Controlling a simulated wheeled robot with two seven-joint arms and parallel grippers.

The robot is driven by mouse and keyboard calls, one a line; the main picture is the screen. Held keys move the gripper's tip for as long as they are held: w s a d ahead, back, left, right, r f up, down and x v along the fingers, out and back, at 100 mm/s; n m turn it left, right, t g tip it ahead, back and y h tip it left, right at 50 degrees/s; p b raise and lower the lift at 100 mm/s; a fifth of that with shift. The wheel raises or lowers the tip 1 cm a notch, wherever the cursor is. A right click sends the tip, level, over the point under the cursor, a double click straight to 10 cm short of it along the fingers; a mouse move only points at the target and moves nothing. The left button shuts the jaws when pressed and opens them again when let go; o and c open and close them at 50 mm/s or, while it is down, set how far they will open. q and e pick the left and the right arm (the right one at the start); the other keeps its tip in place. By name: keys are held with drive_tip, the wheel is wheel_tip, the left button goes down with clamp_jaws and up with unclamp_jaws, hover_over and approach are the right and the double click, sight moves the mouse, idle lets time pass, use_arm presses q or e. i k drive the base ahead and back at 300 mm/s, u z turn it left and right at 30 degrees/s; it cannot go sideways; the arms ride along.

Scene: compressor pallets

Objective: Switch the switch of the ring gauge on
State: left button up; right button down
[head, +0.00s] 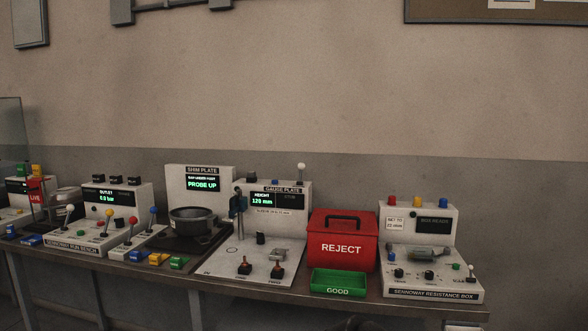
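No label in the head view reads "ring gauge", so I cannot tell which unit it is. The white gauge plate station (225,262) stands mid-bench, with a lit display (263,200) reading HEIGHT 120 mm. Neither of my grippers is in view.
A red REJECT box (343,232) and green GOOD tray (339,283) stand right of the gauge plate. A lever-covered run bench (90,247) and several coloured blocks fill the left.

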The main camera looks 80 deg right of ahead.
sight(301, 167)
drive_tip(key=k, duration=1.05)
drive_tip(key=z, duration=1.95)
drive_tip(key=i, duration=0.3)
drive_tip(key=u, duration=0.05)
